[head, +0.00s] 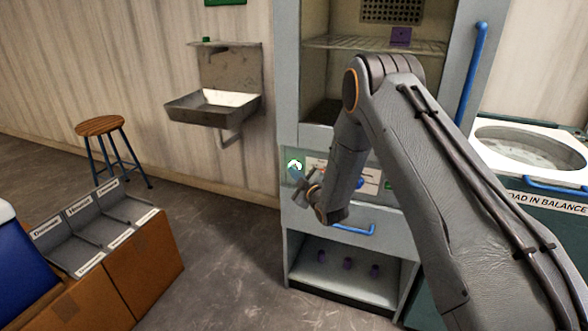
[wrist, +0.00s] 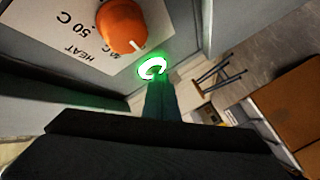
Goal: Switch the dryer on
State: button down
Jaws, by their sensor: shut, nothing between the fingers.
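The dryer (head: 288,80) is a tall pale grey-blue cabinet with its upper compartment showing. On the left of its control panel, a round button (head: 294,166) glows white and green. In the wrist view, the lit button (wrist: 152,68) shows as a white ring casting green light on the panel. My gripper (head: 297,175) is shut and empty, with its tips right at the button. In the wrist view, the dark fingers (wrist: 158,88) end at the ring's lower edge; I cannot tell whether they touch it. An orange knob (wrist: 122,25) sits beside the button, over a "HEAT" label.
A blue drawer handle (head: 355,229) is below the panel. A sink (head: 213,106) and a stool (head: 100,126) stand left, with a labelled grey tray (head: 95,228) on brown boxes nearer. A white-topped machine (head: 530,148) stands right. Floor left of the dryer is clear.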

jog(key=shift+s+a, duration=0.15)
jog(key=shift+s, duration=0.2)
jog(key=s+a+p, duration=0.2)
jog(key=s+p, duration=0.1)
jog(key=s, duration=0.2)
jog(key=shift+s, duration=0.35)
dwell(0.4)
